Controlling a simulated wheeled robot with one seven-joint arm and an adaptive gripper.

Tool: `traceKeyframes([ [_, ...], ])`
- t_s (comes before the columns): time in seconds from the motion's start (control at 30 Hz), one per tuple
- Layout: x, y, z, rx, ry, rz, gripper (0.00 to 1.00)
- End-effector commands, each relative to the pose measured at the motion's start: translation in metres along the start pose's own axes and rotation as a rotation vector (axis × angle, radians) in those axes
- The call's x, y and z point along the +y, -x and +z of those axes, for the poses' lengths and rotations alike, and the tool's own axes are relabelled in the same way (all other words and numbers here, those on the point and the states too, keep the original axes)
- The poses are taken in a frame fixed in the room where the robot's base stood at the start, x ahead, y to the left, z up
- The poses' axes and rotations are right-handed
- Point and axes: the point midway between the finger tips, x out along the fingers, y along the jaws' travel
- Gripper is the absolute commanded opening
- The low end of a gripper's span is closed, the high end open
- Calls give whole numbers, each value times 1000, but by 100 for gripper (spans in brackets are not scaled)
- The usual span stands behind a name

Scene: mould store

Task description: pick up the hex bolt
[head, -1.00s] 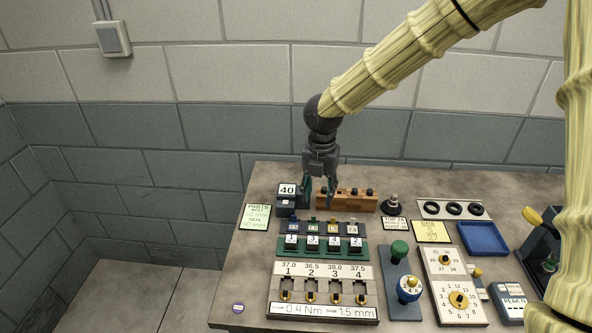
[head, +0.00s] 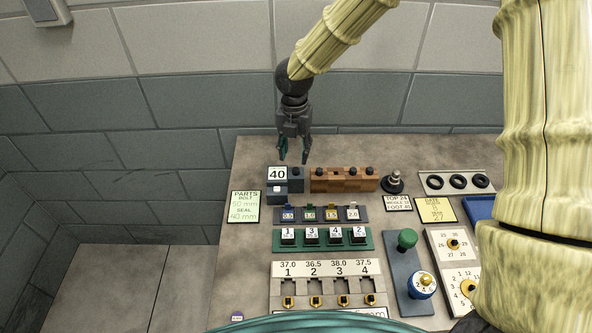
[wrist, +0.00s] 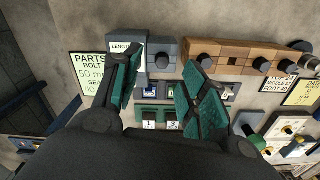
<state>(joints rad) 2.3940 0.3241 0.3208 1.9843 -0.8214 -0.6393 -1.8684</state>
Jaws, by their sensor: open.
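Several dark hex bolt heads show, and which one is meant I cannot tell. One bolt (head: 297,172) stands in the grey block of the length gauge (head: 278,187), right of its "40" display; its head also shows in the wrist view (wrist: 162,61). Others, such as this bolt (head: 352,171), stand in a wooden rack (head: 335,184) just to the right; the rack also shows in the wrist view (wrist: 229,54). My gripper (head: 294,158) is open and empty above the gauge. In the wrist view, the gauge bolt's head lies between the fingertips. Bolt shanks are hidden.
A "PARTS" card (head: 243,207) reads bolt 50 mm, seal 40 mm. Labelled blocks stand on a green rack (head: 322,246) in front. A knobbed post (head: 393,182) and a plate of black rings (head: 455,184) stand right. The wall is close behind the table.

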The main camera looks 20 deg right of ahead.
Motion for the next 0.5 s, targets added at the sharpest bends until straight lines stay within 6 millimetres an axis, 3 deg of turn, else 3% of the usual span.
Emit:
traceKeyframes([
  [0.27,-3,-13,-1,2,-4,-1,43],
  [0.5,-6,-40,-5,3,-3,-2,43],
])
